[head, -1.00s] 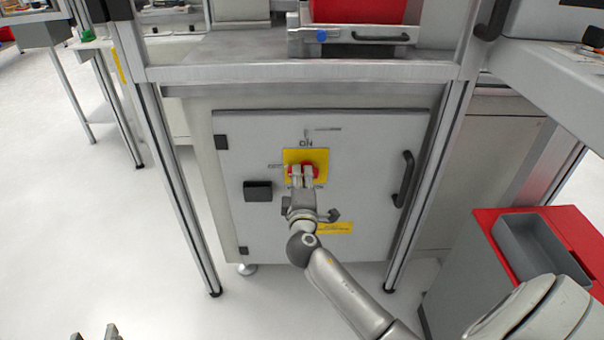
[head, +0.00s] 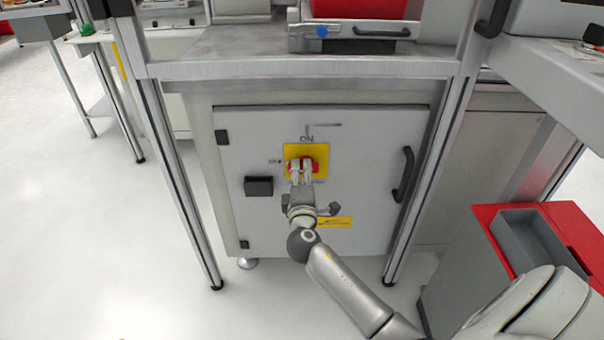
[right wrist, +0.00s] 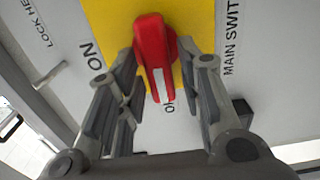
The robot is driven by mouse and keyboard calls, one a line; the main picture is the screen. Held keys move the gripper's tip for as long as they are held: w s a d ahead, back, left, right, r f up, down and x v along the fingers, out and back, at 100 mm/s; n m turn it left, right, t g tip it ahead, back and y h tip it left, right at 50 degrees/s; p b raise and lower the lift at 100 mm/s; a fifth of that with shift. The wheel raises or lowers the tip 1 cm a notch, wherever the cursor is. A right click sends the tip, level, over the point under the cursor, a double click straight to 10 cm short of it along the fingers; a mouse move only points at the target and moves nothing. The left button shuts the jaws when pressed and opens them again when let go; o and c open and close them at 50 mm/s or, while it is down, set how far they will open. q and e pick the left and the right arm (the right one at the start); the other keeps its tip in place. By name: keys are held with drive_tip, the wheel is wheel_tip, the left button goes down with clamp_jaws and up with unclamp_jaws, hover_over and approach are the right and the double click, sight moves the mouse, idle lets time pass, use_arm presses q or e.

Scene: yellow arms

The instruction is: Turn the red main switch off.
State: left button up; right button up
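The red main switch (head: 315,166) sits on a yellow plate (head: 320,151) on the grey cabinet door, below a printed ON mark. My right gripper (head: 301,167) is in front of it and covers part of the handle in the head view. In the right wrist view the red handle (right wrist: 154,58) lies between the two fingers (right wrist: 165,66). The fingers are spread, with visible gaps beside the handle, so they look open; contact at the fingertips is unclear. My left gripper is not in view.
A black door handle (head: 404,174) is to the right and a small black box (head: 259,186) to the left. Metal frame posts (head: 436,185) flank the cabinet under a grey worktop. A red-topped grey bin unit (head: 497,218) stands at the lower right.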

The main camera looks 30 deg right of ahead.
drive_tip(key=shift+o, duration=0.2)
drive_tip(key=v, duration=1.2)
idle(0.4)
